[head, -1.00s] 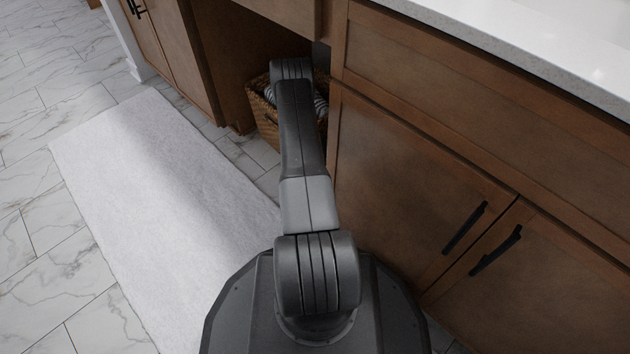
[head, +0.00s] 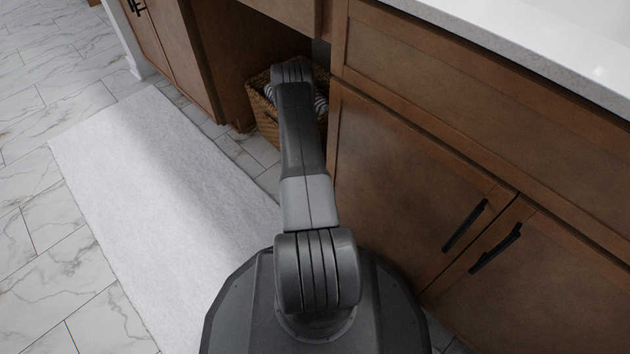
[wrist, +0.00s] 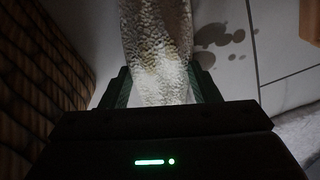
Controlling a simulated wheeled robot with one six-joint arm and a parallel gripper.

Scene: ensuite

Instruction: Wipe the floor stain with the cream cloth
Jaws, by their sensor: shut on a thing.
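In the wrist view my gripper (wrist: 163,88) is shut on the cream cloth (wrist: 158,45). The cloth is textured, hangs between the two fingers and stretches away to the top edge of the picture. The floor stain (wrist: 222,36) shows as several dark grey blotches on the pale tile, just right of the cloth. The cloth may hide part of the stain. I cannot tell whether the cloth touches the floor. In the head view my arm hides the gripper, the cloth and the stain.
A wicker basket (head: 262,112) with striped fabric stands in the vanity recess; a basket wall (wrist: 40,65) is close on the gripper's left. Wooden cabinet doors (head: 400,185) line the right. A white rug (head: 165,190) lies left, its edge (wrist: 300,135) also in the wrist view.

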